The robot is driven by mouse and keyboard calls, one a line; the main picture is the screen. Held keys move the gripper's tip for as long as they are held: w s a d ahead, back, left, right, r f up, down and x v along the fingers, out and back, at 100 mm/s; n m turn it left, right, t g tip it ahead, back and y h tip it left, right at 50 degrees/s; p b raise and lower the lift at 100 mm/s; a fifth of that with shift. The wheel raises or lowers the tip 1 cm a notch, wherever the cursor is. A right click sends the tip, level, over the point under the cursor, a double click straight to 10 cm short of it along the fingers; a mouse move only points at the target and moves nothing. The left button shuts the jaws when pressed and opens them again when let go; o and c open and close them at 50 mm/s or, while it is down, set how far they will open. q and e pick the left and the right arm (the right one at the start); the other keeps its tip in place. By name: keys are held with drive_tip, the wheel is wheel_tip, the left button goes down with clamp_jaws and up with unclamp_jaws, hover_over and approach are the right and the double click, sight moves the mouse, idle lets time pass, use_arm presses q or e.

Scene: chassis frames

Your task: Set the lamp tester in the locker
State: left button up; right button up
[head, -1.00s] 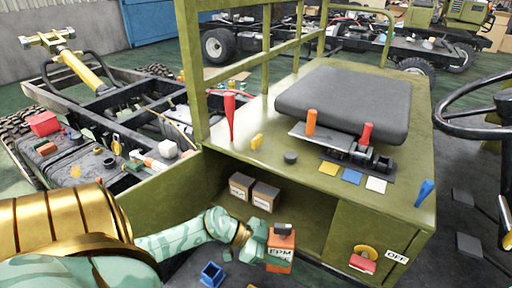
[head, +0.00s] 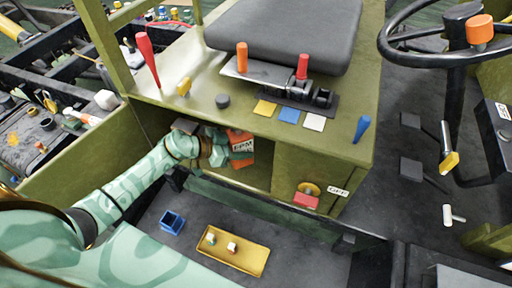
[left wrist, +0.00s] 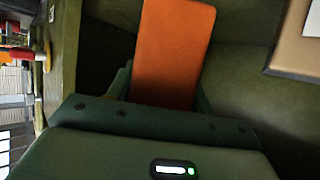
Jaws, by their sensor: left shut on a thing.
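The orange lamp tester (head: 241,142), with a white lettered label, is held in my left gripper (head: 226,150). It is inside the mouth of the locker, the open olive compartment (head: 258,178) under the seat. In the left wrist view the orange body (left wrist: 172,50) stands out beyond my left gripper (left wrist: 158,100), against the dark green inner walls. The fingertips are mostly hidden, and I cannot tell whether the tester touches the locker floor. My right gripper is not in view.
A cardboard box (left wrist: 300,45) is inside the locker, right in the wrist view. A red-and-yellow switch (head: 307,195) is on the front panel to the right. A yellow tray (head: 240,262) and blue bin (head: 172,222) lie below. The seat-box top overhangs the opening.

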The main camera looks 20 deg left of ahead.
use_arm(q)
drive_tip(key=b+x, duration=0.1)
drive_tip(key=x, duration=0.2)
drive_tip(key=f+b+x, duration=0.1)
drive_tip(key=b+x, duration=0.1)
drive_tip(key=x, duration=0.1)
drive_tip(key=shift+d+f, duration=0.1)
drive_tip(key=shift+f, duration=0.05)
drive_tip(key=o, duration=1.2)
